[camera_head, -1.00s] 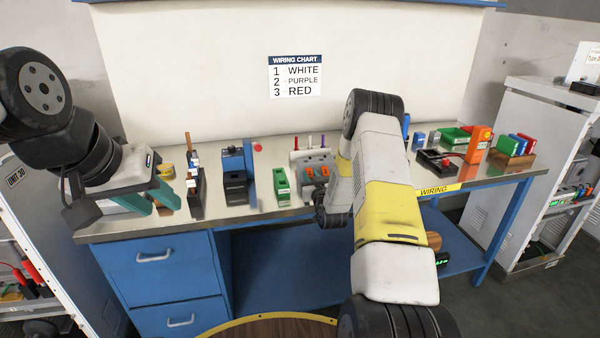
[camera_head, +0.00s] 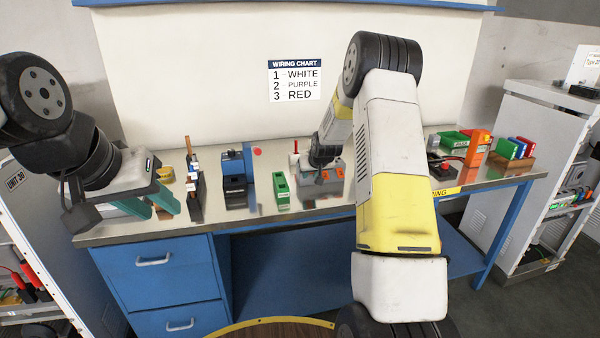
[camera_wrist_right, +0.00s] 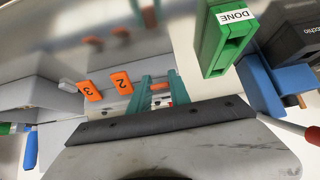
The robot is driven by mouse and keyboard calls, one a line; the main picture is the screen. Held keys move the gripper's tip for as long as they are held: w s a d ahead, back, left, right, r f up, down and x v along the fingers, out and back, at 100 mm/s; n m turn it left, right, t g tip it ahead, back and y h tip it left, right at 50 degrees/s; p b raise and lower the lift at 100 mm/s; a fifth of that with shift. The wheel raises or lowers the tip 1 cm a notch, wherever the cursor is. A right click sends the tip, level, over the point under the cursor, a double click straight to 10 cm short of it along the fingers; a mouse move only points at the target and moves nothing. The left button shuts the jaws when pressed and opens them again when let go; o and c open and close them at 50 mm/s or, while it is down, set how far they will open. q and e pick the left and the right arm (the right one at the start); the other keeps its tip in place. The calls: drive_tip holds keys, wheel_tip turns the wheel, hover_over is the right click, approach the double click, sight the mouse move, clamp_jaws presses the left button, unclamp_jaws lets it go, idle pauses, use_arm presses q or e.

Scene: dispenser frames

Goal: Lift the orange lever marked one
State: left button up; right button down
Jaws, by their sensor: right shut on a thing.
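The grey switch block (camera_head: 322,191) stands on the workbench with orange levers (camera_head: 326,175) on its front. In the right wrist view, the lever marked 2 (camera_wrist_right: 121,82) and the lever marked 3 (camera_wrist_right: 91,91) show their numbers. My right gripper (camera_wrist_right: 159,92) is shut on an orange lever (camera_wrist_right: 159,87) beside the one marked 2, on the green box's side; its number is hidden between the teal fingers. In the head view my right wrist covers part of the block. My left gripper (camera_head: 152,206) is open and empty at the bench's left end.
A green box marked DONE (camera_wrist_right: 222,45) stands close beside the block; it also shows in the head view (camera_head: 282,191). Blue and black devices (camera_head: 235,178) stand further left. A wiring chart (camera_head: 295,80) hangs behind. Small boxes (camera_head: 478,147) stand at the right.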

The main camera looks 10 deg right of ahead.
drive_tip(key=shift+w+r+g, duration=0.25)
drive_tip(key=shift+r+g, duration=0.15)
drive_tip(key=shift+g, duration=0.7)
drive_tip(key=c, duration=1.2)
unclamp_jaws()
drive_tip(key=v, duration=0.7)
drive_tip(key=shift+r, duration=0.35)
drive_tip(key=shift+s, duration=0.15)
